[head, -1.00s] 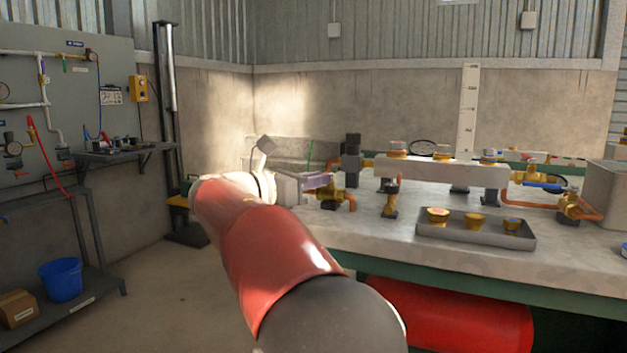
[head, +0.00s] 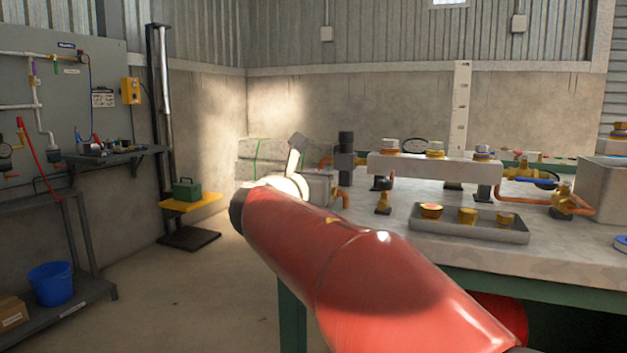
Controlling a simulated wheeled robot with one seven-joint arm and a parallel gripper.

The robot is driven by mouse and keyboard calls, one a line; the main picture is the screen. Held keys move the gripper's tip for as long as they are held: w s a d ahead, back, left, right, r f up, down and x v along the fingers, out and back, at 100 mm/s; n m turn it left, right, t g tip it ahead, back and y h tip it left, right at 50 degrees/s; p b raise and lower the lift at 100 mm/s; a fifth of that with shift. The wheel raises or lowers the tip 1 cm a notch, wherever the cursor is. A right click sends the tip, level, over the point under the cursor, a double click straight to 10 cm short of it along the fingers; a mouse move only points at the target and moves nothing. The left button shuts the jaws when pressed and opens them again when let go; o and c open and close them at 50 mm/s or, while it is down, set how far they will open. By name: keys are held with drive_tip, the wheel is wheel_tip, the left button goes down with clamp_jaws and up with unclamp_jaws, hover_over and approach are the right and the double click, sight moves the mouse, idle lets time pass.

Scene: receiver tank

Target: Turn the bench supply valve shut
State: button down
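No label shows which one is the bench supply valve. My red arm reaches from the lower right towards the bench's left end. My gripper (head: 322,187) is partly seen there as a pale grey body beside a copper pipe bend. Its fingertips are hidden, so I cannot tell whether it is open or touching anything. The brass valve body at this end is hidden.
A grey tray (head: 420,226) with three brass fittings lies on the bench (head: 590,240). The pale manifold (head: 435,168) runs behind it. A yellow stand (head: 190,203) holds a green box (head: 187,188). A blue bucket (head: 50,283) sits left. The floor between is clear.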

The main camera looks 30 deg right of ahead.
idle(0.4)
drive_tip(key=c, duration=1.4)
unclamp_jaws()
drive_tip(key=shift+a, duration=0.1)
drive_tip(key=v, duration=0.7)
drive_tip(key=shift+s+a, duration=0.2)
drive_tip(key=shift+s, duration=0.1)
